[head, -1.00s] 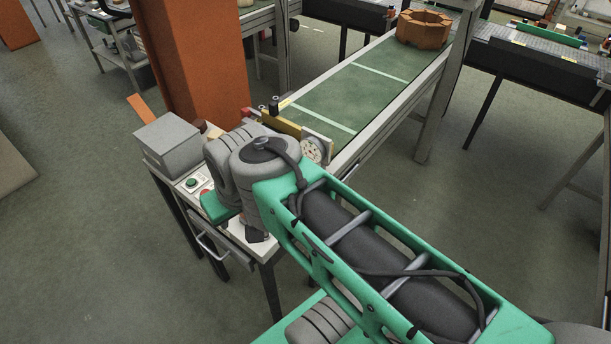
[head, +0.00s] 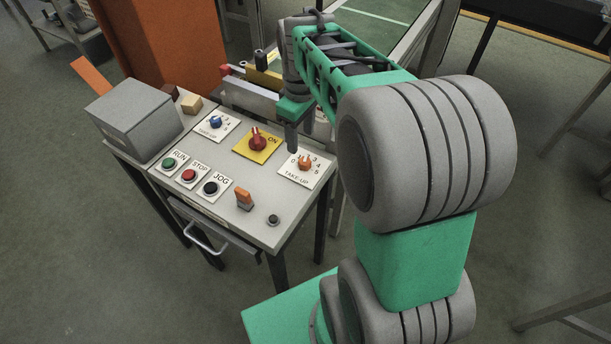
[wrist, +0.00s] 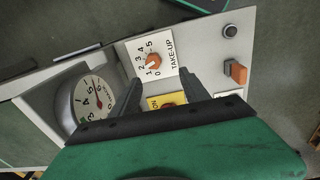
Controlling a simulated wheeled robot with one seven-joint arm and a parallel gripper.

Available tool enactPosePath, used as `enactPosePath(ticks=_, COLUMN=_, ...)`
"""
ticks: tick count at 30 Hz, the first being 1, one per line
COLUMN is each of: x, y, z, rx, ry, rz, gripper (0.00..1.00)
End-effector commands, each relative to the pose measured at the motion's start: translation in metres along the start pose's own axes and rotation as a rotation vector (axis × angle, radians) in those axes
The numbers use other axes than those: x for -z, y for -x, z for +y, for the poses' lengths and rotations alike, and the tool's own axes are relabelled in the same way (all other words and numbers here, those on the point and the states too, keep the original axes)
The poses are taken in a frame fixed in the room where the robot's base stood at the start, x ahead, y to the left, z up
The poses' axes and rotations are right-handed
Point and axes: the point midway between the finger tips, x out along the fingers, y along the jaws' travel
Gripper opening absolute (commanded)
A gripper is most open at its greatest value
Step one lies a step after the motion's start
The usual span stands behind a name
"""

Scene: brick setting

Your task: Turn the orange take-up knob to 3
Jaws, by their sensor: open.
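The orange take-up knob (head: 305,163) sits on a white plate with numbers 0 to 5 at the right side of the control panel (head: 225,206). In the wrist view the knob (wrist: 153,62) shows just beyond the fingertips, on its TAKE-UP plate. Its exact setting is too small to read surely. My gripper (head: 292,142) is above the panel, up and left of the knob in the head view, apart from it. In the wrist view my gripper (wrist: 159,76) is open and empty, its fingers spread.
A red knob on a yellow ON plate (head: 257,142) and a blue knob (head: 215,121) lie left of it. Green, red and black buttons and an orange switch (head: 243,198) sit nearer the front. A grey box (head: 134,118) stands left. A dial gauge (wrist: 95,99) is close by.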

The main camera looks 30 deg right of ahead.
Motion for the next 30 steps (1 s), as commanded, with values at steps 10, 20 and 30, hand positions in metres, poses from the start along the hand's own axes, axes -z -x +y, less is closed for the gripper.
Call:
enactPosePath(ticks=10, x=0.0, y=-0.064, z=0.017, rx=0.035, ry=0.085, rz=-0.035, gripper=0.53)
enactPosePath(ticks=20, x=0.0, y=-0.106, z=0.016, rx=0.031, ry=0.085, rz=-0.031, gripper=0.53)
enactPosePath(ticks=30, x=0.0, y=-0.106, z=0.016, rx=0.031, ry=0.085, rz=-0.03, gripper=0.43)
